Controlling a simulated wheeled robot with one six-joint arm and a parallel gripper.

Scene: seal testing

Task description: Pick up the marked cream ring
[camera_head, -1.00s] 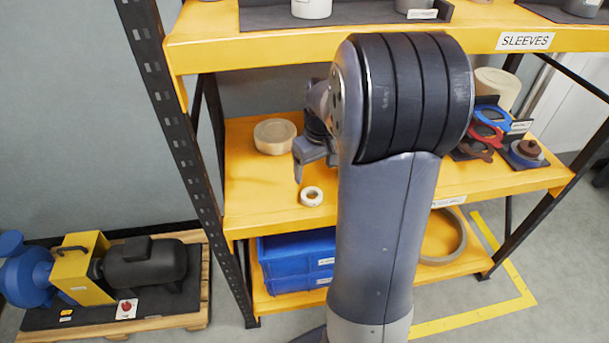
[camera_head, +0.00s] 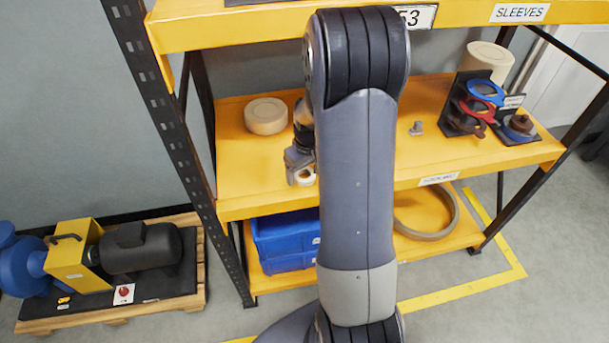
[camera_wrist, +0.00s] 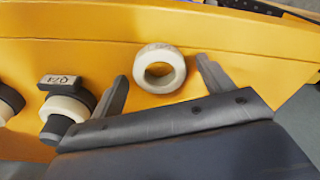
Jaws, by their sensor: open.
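A cream ring (camera_wrist: 150,82) lies flat on the yellow shelf, its hole facing up, with faint marks at its far rim that I cannot read. In the head view the ring (camera_head: 305,177) is partly hidden by my gripper (camera_head: 298,166). In the wrist view my gripper (camera_wrist: 162,69) is open, one finger to each side of the ring, with a gap on both sides. I cannot tell how high the fingertips are above the shelf. A second cream ring-like part (camera_wrist: 66,107) sits around a dark grey piece at left, with a small lettered tag (camera_wrist: 61,82).
A larger cream disc (camera_head: 266,116) stands behind my gripper. The SLEEVES shelf (camera_head: 450,14) is above. A blue bin (camera_head: 285,240) is below.

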